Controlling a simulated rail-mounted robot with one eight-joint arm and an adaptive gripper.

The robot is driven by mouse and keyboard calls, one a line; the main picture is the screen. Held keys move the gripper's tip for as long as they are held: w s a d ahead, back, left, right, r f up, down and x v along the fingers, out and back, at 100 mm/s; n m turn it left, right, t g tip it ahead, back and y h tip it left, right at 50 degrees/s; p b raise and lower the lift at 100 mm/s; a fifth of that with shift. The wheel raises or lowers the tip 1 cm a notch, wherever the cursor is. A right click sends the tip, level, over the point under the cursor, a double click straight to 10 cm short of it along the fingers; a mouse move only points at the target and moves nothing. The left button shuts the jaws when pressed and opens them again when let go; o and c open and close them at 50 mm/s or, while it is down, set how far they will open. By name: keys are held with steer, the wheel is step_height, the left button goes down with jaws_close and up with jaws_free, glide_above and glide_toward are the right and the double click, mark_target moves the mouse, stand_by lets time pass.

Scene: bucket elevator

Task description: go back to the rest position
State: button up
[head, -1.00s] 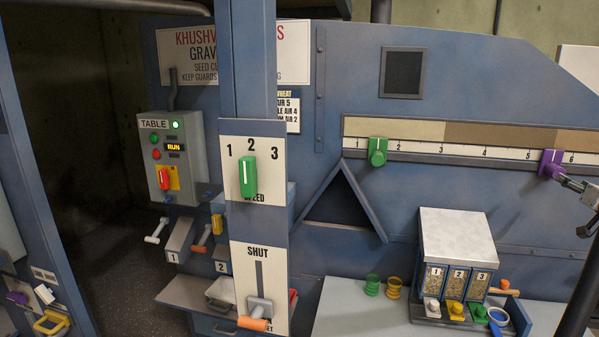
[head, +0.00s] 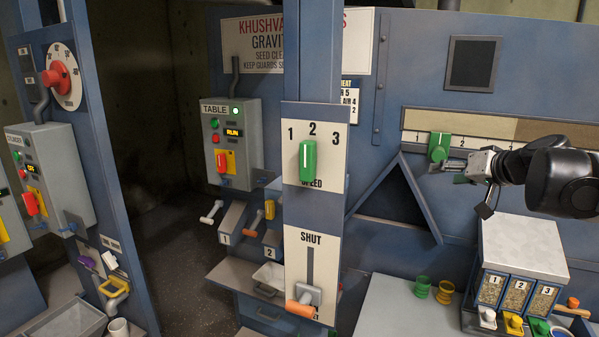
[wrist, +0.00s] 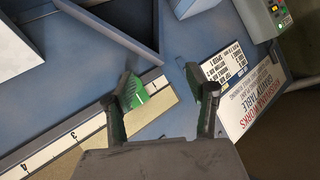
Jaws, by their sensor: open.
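My gripper (head: 450,171) reaches in from the right in the head view, with its fingers close to the green slider knob (head: 440,147) on the long numbered scale. In the wrist view my gripper (wrist: 167,86) has its two dark fingers spread wide, with nothing held between them. The green knob (wrist: 135,92) shows there right beside the left finger; I cannot tell whether they touch. The knob sits between 1 and 2 on the scale.
A blue column (head: 314,240) stands in front with a green speed knob (head: 308,160) and an orange-tipped shut lever (head: 302,306). A sample box (head: 525,247) and two cups (head: 423,287) stand on the pale shelf below my arm. A triangular opening (head: 393,195) is left of my gripper.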

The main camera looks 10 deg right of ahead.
steer(key=s+a+f+n+g, duration=0.1)
steer(key=s+a+f, duration=0.15)
steer(key=a, duration=0.35)
steer(key=s+a+f+g+y+b, duration=0.1)
steer(key=s+a+f, duration=0.1)
steer(key=s+a, duration=0.25)
steer(key=s+a+f+n+g, duration=0.1)
steer(key=s+a+f, duration=0.1)
steer(key=a, duration=0.4)
steer(key=s+a+f+g+h+b, duration=0.1)
steer(key=s+a+f, duration=0.2)
steer(key=s+f, duration=0.4)
steer(key=s+a+f+n+g+h+b, duration=0.1)
steer(key=s+a+f+h, duration=0.1)
steer(key=s+a+f, duration=0.2)
steer(key=s+f, duration=0.3)
steer(key=s, duration=0.4)
steer(key=shift+s+f+g+b, duration=0.15)
steer(key=shift+f+g+b, duration=0.2)
steer(key=shift+f+g, duration=0.05)
